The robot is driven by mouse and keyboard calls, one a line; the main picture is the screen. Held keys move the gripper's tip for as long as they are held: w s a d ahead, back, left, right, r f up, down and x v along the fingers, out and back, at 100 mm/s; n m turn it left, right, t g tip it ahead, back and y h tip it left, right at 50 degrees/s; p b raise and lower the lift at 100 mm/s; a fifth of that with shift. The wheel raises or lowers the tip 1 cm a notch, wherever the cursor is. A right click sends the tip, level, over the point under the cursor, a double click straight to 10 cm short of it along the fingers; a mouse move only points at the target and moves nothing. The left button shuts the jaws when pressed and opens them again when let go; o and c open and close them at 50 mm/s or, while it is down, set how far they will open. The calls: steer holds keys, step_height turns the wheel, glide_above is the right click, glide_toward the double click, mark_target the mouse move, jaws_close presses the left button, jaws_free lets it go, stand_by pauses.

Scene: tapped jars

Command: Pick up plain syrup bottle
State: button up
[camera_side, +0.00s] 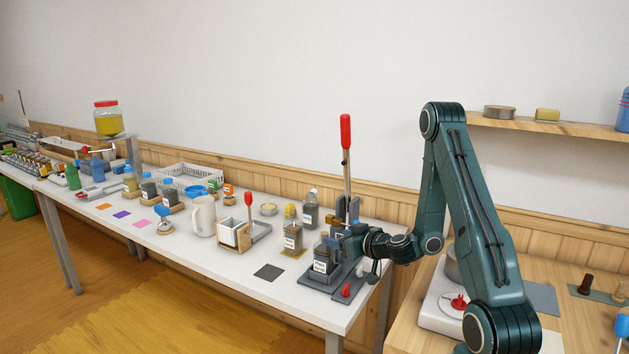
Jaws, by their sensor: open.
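A dark bottle with a white label (321,262) stands on a grey base plate under the red-handled lever press, at the right end of the white table. A similar labelled bottle (292,238) stands on a yellowish mat to its left. The print on both labels is too small to read surely, so I cannot tell which is the plain syrup. My gripper (343,246) is open, close beside the right side of the bottle at the press. I cannot tell whether its jaws are around the bottle or touching it.
The upright lever with a red grip (346,131) rises just behind my gripper. A third bottle (311,209) stands behind. A wooden holder (232,236), a white pitcher (203,216) and a white basket (190,176) stand to the left. A dark square (269,272) lies flat on the table's front.

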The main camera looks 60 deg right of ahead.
mark_target(328, 236)
steer(key=shift+w+d+f, duration=0.25)
steer(key=shift+w, duration=0.4)
steer(key=shift+w, duration=0.1)
steer(key=shift+x, duration=2.8)
steer(key=shift+c, duration=0.4)
steer(key=shift+f, duration=0.1)
jaws_close()
